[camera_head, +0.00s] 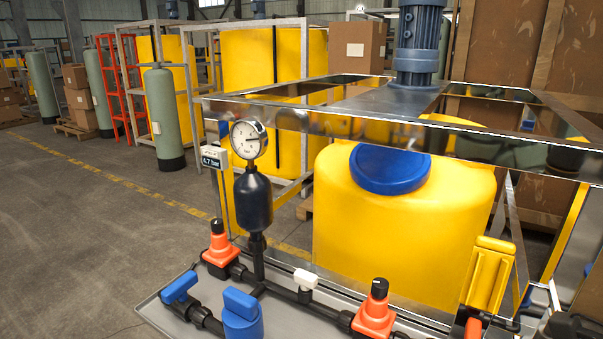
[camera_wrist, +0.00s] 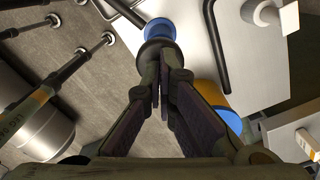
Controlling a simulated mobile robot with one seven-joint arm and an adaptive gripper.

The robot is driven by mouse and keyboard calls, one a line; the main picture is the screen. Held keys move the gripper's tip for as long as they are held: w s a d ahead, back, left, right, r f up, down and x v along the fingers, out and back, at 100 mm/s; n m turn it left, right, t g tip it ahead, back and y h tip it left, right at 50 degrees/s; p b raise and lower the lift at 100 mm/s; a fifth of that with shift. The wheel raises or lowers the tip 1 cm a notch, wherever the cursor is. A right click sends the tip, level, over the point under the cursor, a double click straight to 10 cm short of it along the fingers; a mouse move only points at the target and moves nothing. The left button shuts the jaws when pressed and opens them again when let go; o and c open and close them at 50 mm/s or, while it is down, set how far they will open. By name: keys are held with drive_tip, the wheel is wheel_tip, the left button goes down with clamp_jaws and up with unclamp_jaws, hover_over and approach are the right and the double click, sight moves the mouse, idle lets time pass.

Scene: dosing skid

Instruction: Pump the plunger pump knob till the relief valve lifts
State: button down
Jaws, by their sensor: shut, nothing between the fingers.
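In the wrist view my gripper (camera_wrist: 163,66) is shut and empty. Its fingertips are in front of a dark round piece with a blue round part (camera_wrist: 160,28) behind it; I cannot tell whether they touch, nor whether this is the pump knob. In the head view two orange valve bodies with black caps stand on the dark pipework, one at left (camera_head: 218,250) and one at right (camera_head: 373,312). I cannot tell which is the relief valve. A round pressure gauge (camera_head: 249,139) sits above a dark bulb (camera_head: 253,198).
A yellow tank (camera_head: 405,230) with a blue lid stands behind the pipework, under a steel frame (camera_head: 340,118). Blue valve handles (camera_head: 180,287) stick up at the front. Open floor (camera_head: 80,240) lies to the left.

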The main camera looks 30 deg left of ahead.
drive_tip(key=shift+r, duration=0.5)
wheel_tip(320, 180, up, 6)
drive_tip(key=p, duration=0.3)
drive_tip(key=shift+p, duration=0.4)
idle(0.3)
